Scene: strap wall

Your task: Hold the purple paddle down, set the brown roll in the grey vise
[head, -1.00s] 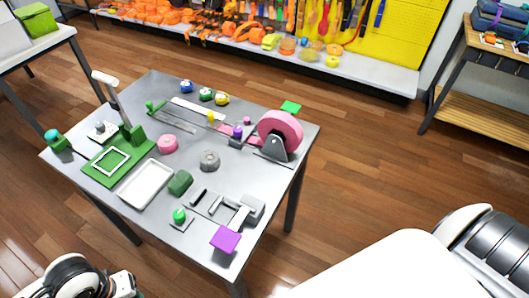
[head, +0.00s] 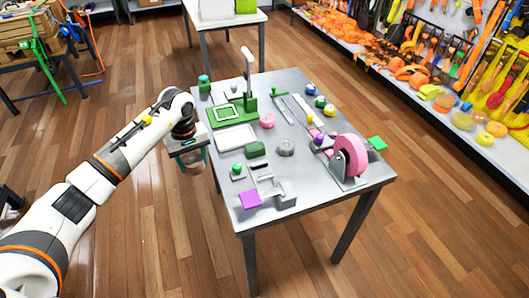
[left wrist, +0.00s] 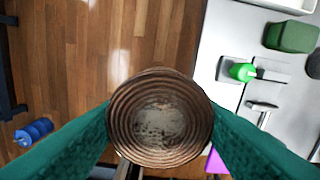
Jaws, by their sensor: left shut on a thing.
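My left gripper (head: 194,158) is shut on the brown roll (head: 193,168), holding it in the air just off the table's left side. In the left wrist view the ridged brown roll (left wrist: 160,118) sits between the teal fingers, its round end facing the camera. The purple paddle (head: 250,199) is at the table's near corner, to the right of and below the roll; part of it shows in the left wrist view (left wrist: 217,163). The grey vise (head: 286,196) stands beside the paddle, with light bars behind it. Nothing is seen in the vise. My right gripper is out of view.
The grey table (head: 320,185) also bears a green button (head: 237,168), a dark green block (head: 256,149), a white tray (head: 236,138), a grey ring (head: 286,147) and a large pink wheel (head: 350,157). Open wooden floor lies left of the table.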

